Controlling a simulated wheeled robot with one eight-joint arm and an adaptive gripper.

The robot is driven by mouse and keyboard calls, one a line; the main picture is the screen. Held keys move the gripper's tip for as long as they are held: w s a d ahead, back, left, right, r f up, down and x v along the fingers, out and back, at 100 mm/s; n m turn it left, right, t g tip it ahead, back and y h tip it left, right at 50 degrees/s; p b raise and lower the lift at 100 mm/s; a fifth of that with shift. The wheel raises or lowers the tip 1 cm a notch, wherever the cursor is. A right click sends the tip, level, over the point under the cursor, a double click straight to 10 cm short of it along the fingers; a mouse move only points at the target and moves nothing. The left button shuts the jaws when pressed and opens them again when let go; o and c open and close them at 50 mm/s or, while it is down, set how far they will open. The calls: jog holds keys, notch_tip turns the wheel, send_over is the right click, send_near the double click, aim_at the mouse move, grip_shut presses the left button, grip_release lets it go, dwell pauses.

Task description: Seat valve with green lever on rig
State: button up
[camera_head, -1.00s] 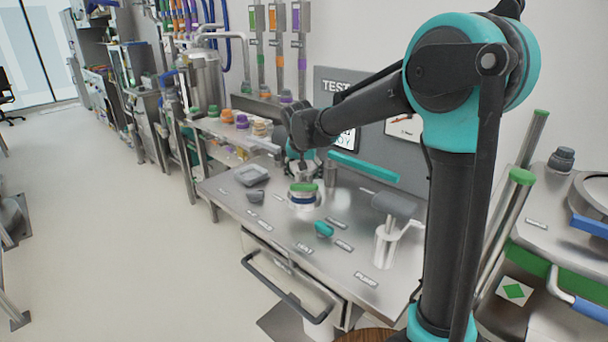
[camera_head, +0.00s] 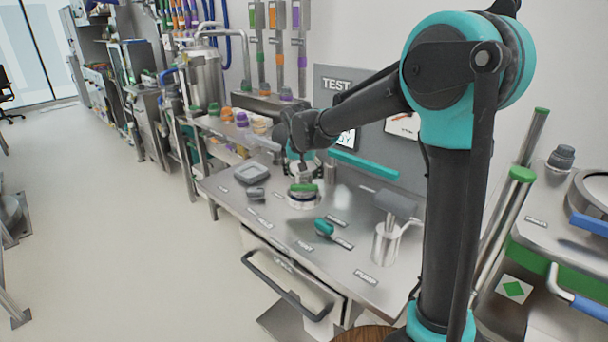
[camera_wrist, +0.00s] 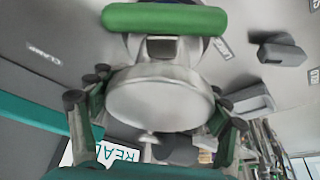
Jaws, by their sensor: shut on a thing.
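A round pale seat (camera_head: 303,203) of the rig is directly under the valve. Whether the valve touches or sits fully in it, I cannot tell.
The steel bench (camera_head: 290,225) carries a teal-handled knob (camera_head: 323,228), a pump with a grey handle (camera_head: 394,205), a grey gauge box (camera_head: 251,173) and a small grey knob (camera_head: 256,193). A teal bar (camera_head: 363,164) and the TEST panel (camera_head: 336,85) stand behind.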

jog(key=shift+f, duration=0.85)
dwell(0.3)
jog(key=o, duration=2)
jog(key=shift+r, duration=4.55)
jog(key=shift+s, duration=0.1)
